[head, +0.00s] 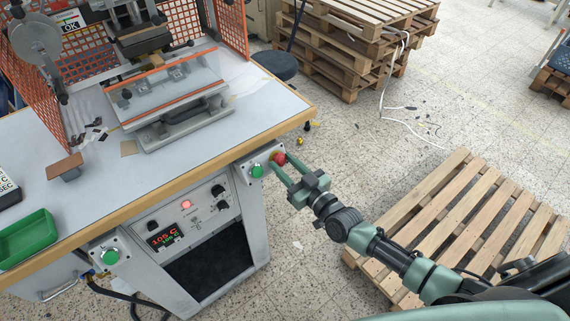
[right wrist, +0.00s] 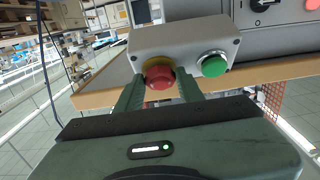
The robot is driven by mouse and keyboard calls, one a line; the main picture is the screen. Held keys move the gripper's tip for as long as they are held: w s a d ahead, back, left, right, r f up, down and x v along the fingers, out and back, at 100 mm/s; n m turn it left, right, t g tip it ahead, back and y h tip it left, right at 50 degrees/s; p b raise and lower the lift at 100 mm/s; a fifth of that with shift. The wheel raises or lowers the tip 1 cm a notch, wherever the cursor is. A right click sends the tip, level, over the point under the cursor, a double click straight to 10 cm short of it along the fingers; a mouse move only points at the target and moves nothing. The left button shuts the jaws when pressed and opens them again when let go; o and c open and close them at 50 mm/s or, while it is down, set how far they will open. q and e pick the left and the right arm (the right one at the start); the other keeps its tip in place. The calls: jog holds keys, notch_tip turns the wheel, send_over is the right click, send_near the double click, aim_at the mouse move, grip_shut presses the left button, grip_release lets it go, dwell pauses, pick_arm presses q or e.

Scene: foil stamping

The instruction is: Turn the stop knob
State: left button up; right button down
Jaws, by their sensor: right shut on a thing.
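The stop knob is a red mushroom-shaped knob with a yellow collar on a grey box at the bench's front edge. The red knob (head: 279,158) is at the right end of the box in the head view. In the right wrist view the knob (right wrist: 159,77) sits between the two green fingers. My right gripper (head: 281,165) is shut on the knob, reaching in from the lower right; it also shows in the right wrist view (right wrist: 160,88). The knob's sides are partly hidden by the fingers. My left gripper is not in view.
A green button (head: 257,171) is beside the knob on the same box (head: 249,160). Another green button (head: 111,257) is at the left. A control panel (head: 188,224) lies between them. The press bench (head: 215,135) stands behind. A wooden pallet (head: 455,215) lies on the floor at right.

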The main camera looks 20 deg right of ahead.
jog(key=m+h+p, duration=0.1)
jog(key=m+p, duration=0.1)
jog(key=m+h+p, duration=0.1)
jog(key=m+p, duration=0.1)
jog(key=m, duration=0.1)
jog(key=shift+a+r+h, duration=0.2)
jog(key=shift+h, duration=0.2)
jog(key=shift+s+a+m+h+p, duration=0.1)
jog(key=shift+m+h+p, duration=0.9)
jog(key=shift+m, duration=0.7)
jog(key=shift+f, duration=0.1)
jog(key=c, duration=0.9)
grip_release()
jog(key=s+b, duration=0.1)
jog(key=s, duration=0.6)
jog(key=shift+s+d+r, duration=0.2)
jog(key=shift+s+d, duration=0.1)
jog(key=shift+s, duration=0.05)
